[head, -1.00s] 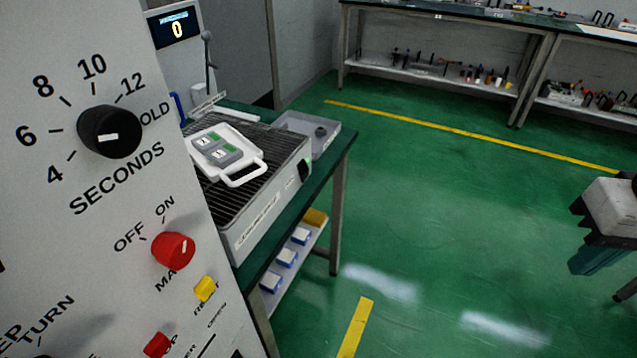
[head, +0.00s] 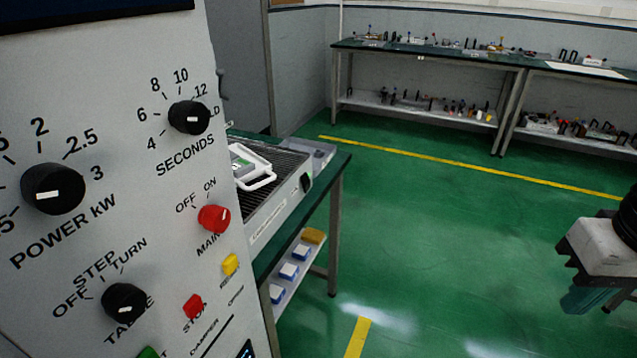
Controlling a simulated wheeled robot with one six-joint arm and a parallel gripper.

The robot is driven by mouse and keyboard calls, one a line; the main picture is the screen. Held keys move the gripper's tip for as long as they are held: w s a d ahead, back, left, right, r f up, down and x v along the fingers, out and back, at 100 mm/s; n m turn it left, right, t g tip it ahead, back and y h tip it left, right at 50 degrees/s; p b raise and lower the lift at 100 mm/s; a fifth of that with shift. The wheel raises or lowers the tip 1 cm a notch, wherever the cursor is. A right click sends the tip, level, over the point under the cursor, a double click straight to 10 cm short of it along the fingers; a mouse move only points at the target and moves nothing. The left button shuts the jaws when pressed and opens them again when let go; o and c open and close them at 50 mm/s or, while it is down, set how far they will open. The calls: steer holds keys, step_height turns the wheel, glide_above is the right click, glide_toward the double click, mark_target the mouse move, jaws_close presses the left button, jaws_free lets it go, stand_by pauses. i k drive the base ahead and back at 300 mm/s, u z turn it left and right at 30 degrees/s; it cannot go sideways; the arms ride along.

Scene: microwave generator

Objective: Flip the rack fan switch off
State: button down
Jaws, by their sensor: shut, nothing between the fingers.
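No switch labelled rack fan can be made out. The large grey control panel (head: 120,160) fills the left. It carries a black POWER KW knob (head: 53,189), a black SECONDS knob (head: 189,117) and a black TURNTABLE knob (head: 123,301). A red MAIN knob (head: 214,219) is marked OFF and ON, with a yellow button (head: 230,264) and a red STOP button (head: 194,305) below. My gripper (head: 585,295), pale with black and teal parts, is at the right edge, partly cut off. It is shut and empty, well apart from the panel.
A green-topped table (head: 333,180) behind the panel bears a slatted unit with a white handled tray (head: 257,168). Long benches (head: 430,52) with small items stand at the back. The green floor (head: 440,230) between is open, with yellow lines.

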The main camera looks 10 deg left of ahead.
mark_target(305, 180)
steer(key=z, duration=0.35)
steer(key=i, duration=1.2)
steer(key=u, duration=0.5)
